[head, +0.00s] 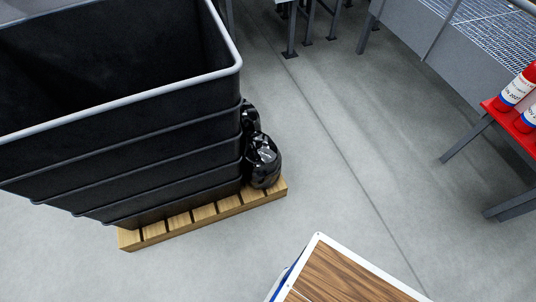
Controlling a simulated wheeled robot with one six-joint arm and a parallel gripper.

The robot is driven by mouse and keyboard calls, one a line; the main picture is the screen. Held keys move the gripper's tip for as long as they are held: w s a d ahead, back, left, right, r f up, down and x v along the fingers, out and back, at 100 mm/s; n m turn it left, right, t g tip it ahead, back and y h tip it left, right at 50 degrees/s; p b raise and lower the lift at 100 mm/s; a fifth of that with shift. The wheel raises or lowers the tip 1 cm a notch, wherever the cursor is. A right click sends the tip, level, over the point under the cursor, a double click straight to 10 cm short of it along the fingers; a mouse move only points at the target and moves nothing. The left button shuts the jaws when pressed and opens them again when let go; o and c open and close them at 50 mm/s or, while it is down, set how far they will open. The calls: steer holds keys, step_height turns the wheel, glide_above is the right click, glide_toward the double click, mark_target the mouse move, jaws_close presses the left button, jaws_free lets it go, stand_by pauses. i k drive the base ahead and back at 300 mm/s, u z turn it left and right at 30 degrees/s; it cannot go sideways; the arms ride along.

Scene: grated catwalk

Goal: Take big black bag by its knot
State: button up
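A shiny black bag (262,161) sits on the right end of a wooden pallet (208,217), beside the black bin. A second black shape (250,118), perhaps another bag or the upper part of the same one, shows just behind it. The bin hides part of both. I cannot make out a knot clearly. My gripper is not in view.
A large black ribbed bin (170,150) with a grey rim fills the upper left. A wood-topped thing with a white edge (318,240) is at bottom centre. Red-and-white containers (518,88) stand on a red stand at right. Grey floor between is clear.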

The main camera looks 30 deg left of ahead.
mark_target(263, 159)
steer(key=u, duration=0.25)
steer(key=i, duration=0.65)
steer(key=u, duration=1.05)
steer(key=i, duration=0.5)
steer(key=u, duration=0.55)
